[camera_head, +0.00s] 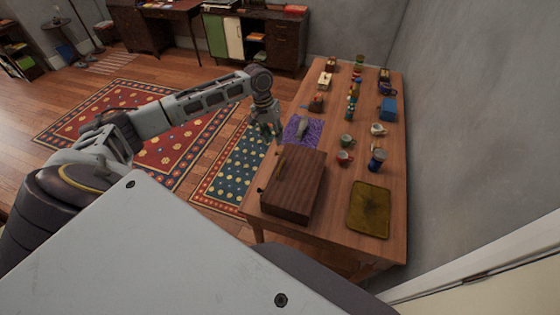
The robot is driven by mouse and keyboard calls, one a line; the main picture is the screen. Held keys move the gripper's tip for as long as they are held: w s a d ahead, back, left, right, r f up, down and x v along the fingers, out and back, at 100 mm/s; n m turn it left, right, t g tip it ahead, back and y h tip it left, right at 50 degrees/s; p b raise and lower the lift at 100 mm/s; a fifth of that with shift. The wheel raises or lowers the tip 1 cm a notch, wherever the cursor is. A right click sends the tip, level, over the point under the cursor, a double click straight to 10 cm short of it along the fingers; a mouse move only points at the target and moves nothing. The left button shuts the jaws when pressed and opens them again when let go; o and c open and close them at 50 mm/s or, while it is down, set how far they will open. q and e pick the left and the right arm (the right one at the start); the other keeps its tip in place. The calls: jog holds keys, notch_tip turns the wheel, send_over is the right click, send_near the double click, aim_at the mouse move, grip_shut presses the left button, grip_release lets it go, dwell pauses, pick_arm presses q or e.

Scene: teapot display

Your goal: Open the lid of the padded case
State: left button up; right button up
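The case (292,186) is a dark brown box with striped, wood-like sides, near the front left of the long table. Its lid looks closed, and a small yellowish mark shows near its left edge. My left gripper (270,134) points down by the table's left edge, just beyond the far side of the case and left of the purple cloth. It appears apart from the case, and its fingers are too small to tell open from shut. My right gripper is not in view.
A grey wall runs along the right.

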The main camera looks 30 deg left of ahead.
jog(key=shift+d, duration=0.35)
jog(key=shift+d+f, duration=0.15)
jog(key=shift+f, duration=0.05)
